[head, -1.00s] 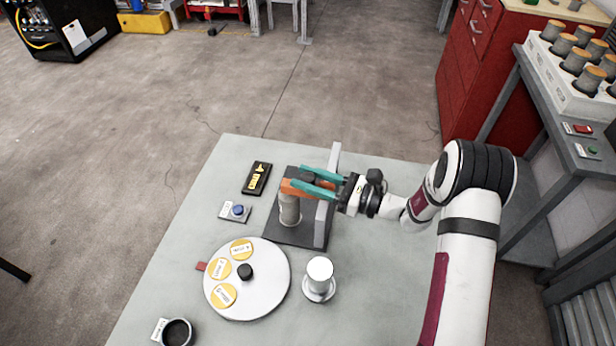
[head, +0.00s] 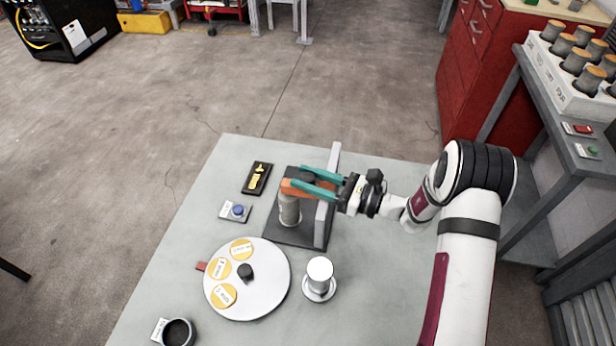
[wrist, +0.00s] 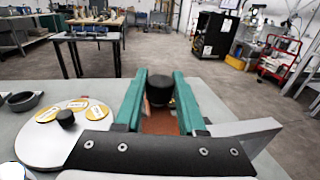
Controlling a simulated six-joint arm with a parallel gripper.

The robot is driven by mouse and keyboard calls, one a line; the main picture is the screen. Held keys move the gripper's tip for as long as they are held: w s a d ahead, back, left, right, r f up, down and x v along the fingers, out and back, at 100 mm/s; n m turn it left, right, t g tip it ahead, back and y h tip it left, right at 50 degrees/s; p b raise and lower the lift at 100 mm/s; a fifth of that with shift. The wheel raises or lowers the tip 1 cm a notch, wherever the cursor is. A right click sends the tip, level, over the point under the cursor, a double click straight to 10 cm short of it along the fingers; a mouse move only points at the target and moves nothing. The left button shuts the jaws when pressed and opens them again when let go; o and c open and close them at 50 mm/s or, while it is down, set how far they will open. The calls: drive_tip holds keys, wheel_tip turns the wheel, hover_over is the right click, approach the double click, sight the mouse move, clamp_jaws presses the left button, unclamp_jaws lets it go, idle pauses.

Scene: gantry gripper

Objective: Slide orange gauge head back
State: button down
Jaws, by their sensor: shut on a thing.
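The orange gauge head (head: 287,188) is on a dark stand (head: 290,235), above a grey cylinder (head: 289,209). My gripper (head: 297,175) reaches in from the right with its two teal fingers over the head. In the wrist view the fingers (wrist: 161,88) are on either side of a black knob (wrist: 187,100), with the orange surface (wrist: 160,122) between and below them. The gripper is shut on the gauge head, apparently at its knob. The fingers hide part of the head, and the exact contact is not clear.
A white round plate (head: 255,303) with yellow labels and a black knob stands front left. A white cylinder (head: 320,270) stands in front of the stand. A blue button (head: 238,210) and black panel (head: 257,178) lie left. A pale upright (head: 321,222) rises beside the stand.

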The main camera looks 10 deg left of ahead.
drive_tip(key=w, duration=1)
drive_tip(key=shift+w, duration=0.25)
drive_tip(key=c, duration=0.5)
unclamp_jaws()
drive_tip(key=s+d, duration=0.3)
drive_tip(key=d, duration=1.2)
drive_tip(key=shift+d, duration=0.3)
drive_tip(key=shift+s+a+r, duration=0.1)
